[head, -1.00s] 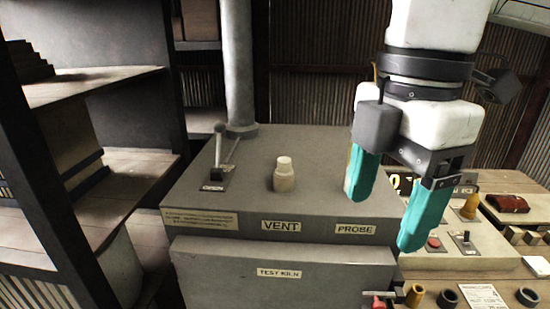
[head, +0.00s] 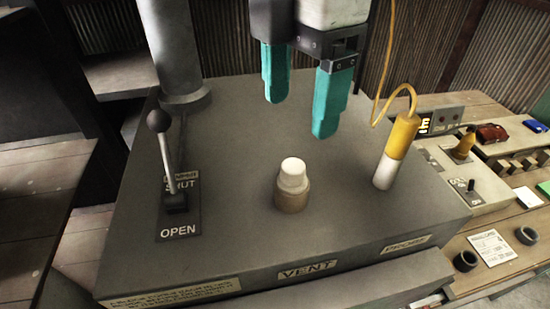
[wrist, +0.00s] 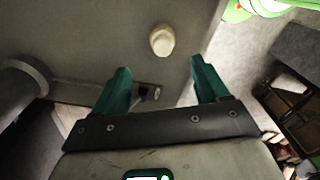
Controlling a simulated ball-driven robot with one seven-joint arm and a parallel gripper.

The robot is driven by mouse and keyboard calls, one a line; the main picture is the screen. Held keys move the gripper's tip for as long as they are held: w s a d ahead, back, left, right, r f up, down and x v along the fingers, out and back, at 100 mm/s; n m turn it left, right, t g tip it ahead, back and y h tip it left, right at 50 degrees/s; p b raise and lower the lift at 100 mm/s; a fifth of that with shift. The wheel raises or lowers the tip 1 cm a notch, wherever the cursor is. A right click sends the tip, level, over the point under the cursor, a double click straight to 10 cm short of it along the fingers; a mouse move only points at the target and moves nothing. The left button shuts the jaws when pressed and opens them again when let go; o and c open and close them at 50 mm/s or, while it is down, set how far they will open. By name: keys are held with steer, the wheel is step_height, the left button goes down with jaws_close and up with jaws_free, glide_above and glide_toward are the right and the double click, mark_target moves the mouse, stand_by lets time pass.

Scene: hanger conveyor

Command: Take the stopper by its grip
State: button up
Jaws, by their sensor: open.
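The stopper (head: 292,177) has a pale, rounded upper part, its grip, and sits upright in a tan collar (head: 291,200) on the grey kiln top, behind the VENT label (head: 307,270). In the wrist view the pale stopper (wrist: 162,40) lies beyond the fingertips, roughly between their lines. My gripper (head: 300,118) has two teal fingers, spread apart and empty. It hangs above and behind the stopper in the head view, not touching it. The gripper also shows in the wrist view (wrist: 160,65).
A lever (head: 165,160) with a dark knob stands left, by SHUT and OPEN marks. A yellow and white probe (head: 397,150) with a yellow cable stands right. A grey pipe (head: 172,55) rises at the back left. The kiln top around the stopper is clear.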

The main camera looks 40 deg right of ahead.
glide_above(293, 166)
steer(key=f, duration=0.4)
steer(key=shift+w+d+f+p, duration=0.2)
steer(key=shift+d+f+p, duration=0.1)
steer(key=f, duration=0.1)
steer(key=f+p, duration=0.1)
steer(key=f, duration=0.2)
steer(key=shift+s+a+f+p, duration=0.2)
steer(key=shift+a+p, duration=0.1)
steer(key=shift+p, duration=0.1)
steer(key=shift+f, duration=0.65)
steer(key=shift+c, duration=0.3)
steer(key=c, duration=1)
steer(key=shift+r, duration=0.1)
